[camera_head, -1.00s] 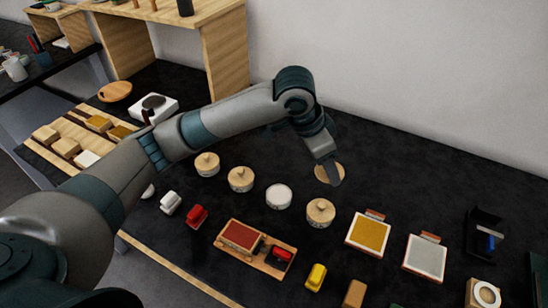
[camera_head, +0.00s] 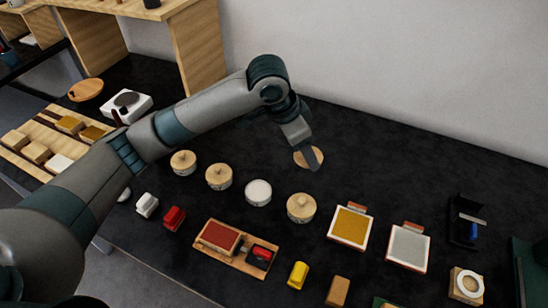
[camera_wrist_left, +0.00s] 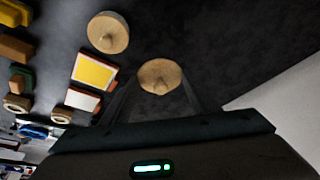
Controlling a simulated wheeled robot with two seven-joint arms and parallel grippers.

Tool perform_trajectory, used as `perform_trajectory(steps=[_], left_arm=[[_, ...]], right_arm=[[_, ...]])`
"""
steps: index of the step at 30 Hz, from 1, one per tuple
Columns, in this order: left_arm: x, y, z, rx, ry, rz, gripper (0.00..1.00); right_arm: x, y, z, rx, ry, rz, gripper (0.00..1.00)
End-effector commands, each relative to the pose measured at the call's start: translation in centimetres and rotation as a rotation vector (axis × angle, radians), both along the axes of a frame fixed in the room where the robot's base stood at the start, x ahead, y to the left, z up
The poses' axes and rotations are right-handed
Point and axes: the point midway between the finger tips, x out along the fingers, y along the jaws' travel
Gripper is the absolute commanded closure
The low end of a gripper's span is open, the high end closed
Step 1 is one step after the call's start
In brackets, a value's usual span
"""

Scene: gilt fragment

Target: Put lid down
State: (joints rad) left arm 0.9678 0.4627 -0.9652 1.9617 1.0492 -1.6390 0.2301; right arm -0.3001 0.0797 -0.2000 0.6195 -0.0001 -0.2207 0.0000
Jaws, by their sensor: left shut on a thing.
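A round wooden lid with a small knob (camera_head: 309,157) is in my left gripper (camera_head: 312,163), behind the row of jars. In the left wrist view the lid (camera_wrist_left: 160,76) shows between the two fingers, with its knob towards the camera. I cannot tell whether it touches the black table (camera_head: 400,165) or hangs just above it. A white round jar (camera_head: 258,193) without a lid stands in the row. Lidded jars stand left of it (camera_head: 219,176) (camera_head: 183,162) and right of it (camera_head: 301,207). My right gripper is not in view.
A yellow pad (camera_head: 350,228) and a grey pad (camera_head: 408,246) lie right of the jars. A wooden tray with a red pad (camera_head: 220,236) is in front. A black holder (camera_head: 465,222) stands at the right. The table behind the lid is clear towards the wall.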

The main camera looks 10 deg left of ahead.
Motion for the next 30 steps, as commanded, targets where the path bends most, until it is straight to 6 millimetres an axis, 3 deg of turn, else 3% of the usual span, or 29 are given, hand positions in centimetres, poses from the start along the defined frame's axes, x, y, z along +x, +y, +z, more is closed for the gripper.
perform_trajectory(steps=[15,30], left_arm=[[3.8,8.1,-5.2,0.002,0.003,0.003,0.67],[4.3,9.0,-6.0,0.0,0.0,0.0,0.67]], right_arm=[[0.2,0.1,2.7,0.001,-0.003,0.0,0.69],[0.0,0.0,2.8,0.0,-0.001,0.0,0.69]])
